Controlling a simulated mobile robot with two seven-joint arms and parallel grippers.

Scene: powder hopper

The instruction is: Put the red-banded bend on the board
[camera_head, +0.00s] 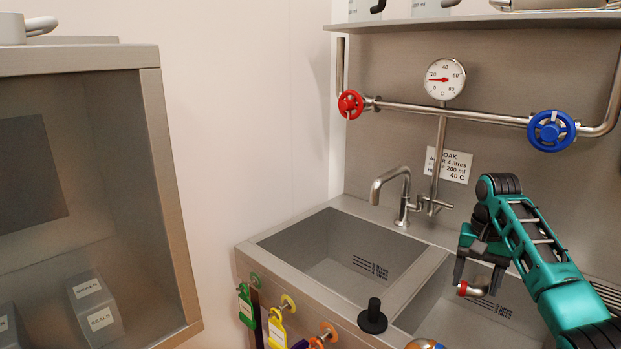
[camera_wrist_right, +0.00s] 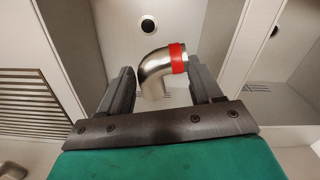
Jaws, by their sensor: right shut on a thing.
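The red-banded bend (camera_head: 471,289) is a short curved steel pipe piece with a red band near one end. It also shows in the right wrist view (camera_wrist_right: 155,75), between the two fingers, with the red band at upper right. My right gripper (camera_head: 473,275) is shut on the bend and holds it over the right basin of the sink (camera_head: 437,290). A ribbed steel draining board (camera_head: 608,297) shows in part at the right, behind my right arm; its ribs also show in the wrist view (camera_wrist_right: 40,92). My left gripper is not in view.
A tap (camera_head: 403,195) stands behind the basins. A black plunger-like knob (camera_head: 372,318) stands at the sink's front. Coloured tags (camera_head: 277,325) hang along the front edge. A pipe with red (camera_head: 350,104) and blue (camera_head: 551,131) handwheels crosses the back wall. The left basin (camera_head: 340,250) looks empty.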

